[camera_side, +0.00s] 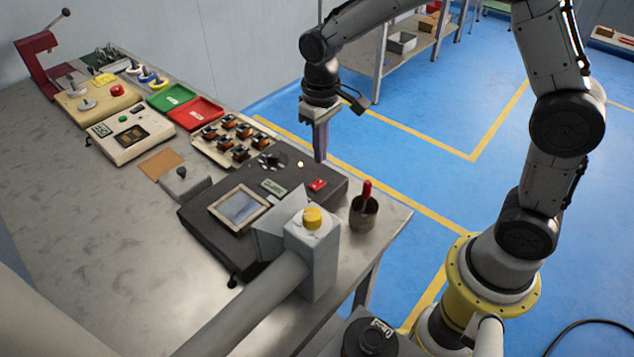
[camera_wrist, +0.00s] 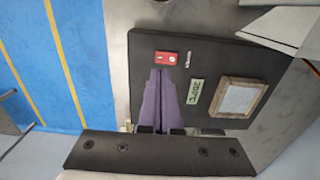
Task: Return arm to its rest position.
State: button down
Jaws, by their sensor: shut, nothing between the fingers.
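My gripper (camera_side: 320,153) hangs from my arm in the side view, fingers pointing down, above the far right corner of the dark coil winder (camera_side: 195,222). The fingers are shut with nothing between them. In the wrist view the purple-grey fingers of my gripper (camera_wrist: 160,75) lie together over the dark machine panel (camera_wrist: 205,55). Their tips appear near the red switch (camera_wrist: 166,57). The fingers look clear of the machine, but the exact height above it cannot be told.
The steel bench (camera_side: 60,190) holds a tray of coils (camera_side: 212,153), green (camera_side: 171,97) and red (camera_side: 195,114) trays, and a dark cup with a red-handled tool (camera_side: 364,212). A post with a yellow knob (camera_side: 313,218) stands in front. Blue floor (camera_side: 420,170) beyond is open.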

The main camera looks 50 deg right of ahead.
jog(key=shift+r, duration=0.45)
jog(key=s+d+r+t, duration=0.2)
jog(key=s+r+t, duration=0.35)
jog(key=r, duration=0.75)
jog(key=s+d+f, duration=0.1)
jog(key=s, duration=1.6)
jog(key=shift+d+f, duration=0.2)
jog(key=shift+f, duration=0.2)
